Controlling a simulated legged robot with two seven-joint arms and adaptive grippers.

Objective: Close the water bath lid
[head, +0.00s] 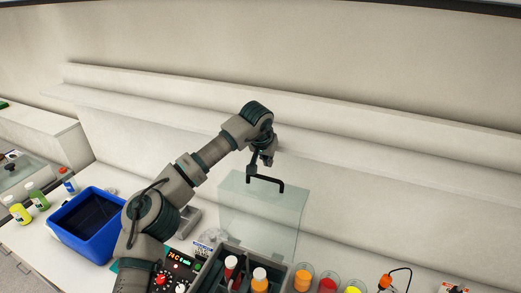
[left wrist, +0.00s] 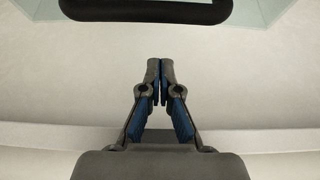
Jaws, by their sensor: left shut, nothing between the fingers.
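The water bath (head: 216,272) stands at the bottom middle of the head view, with bottles inside it. Its clear lid (head: 262,214) stands raised and open behind the bath, with a black handle (head: 266,181) near its upper edge. My right gripper is not in view.
A blue bin (head: 90,222) stands left of my arm, with several bottles (head: 38,198) beyond it. Open cups of coloured samples (head: 327,283) stand right of the bath. A pale stepped ledge (head: 300,130) runs behind the lid.

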